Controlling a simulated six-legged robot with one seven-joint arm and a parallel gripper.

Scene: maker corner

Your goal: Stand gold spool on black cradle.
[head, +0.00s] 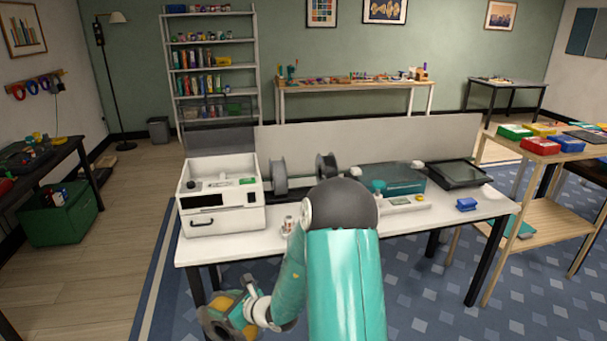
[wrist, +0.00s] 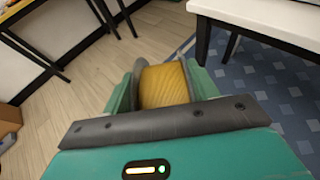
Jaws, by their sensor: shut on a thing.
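The gold spool (wrist: 163,85) sits between the two teal fingers of my gripper (wrist: 164,92) in the wrist view, with a dark grey flange showing at its left. In the head view the spool (head: 222,302) is at the bottom left, held off the workbench, below and in front of its front edge, and partly covered by my gripper (head: 236,316). Two dark grey spools, left (head: 279,177) and right (head: 326,167), stand upright on the workbench behind my arm. Low dark parts show between them; I cannot tell for sure whether these are the black cradle.
The white workbench (head: 225,250) has a white machine (head: 220,195) at its left and a grey panel behind. A teal case (head: 392,178), a black tray (head: 458,173) and a blue block (head: 466,204) are at its right. A green crate (head: 60,218) stands at far left.

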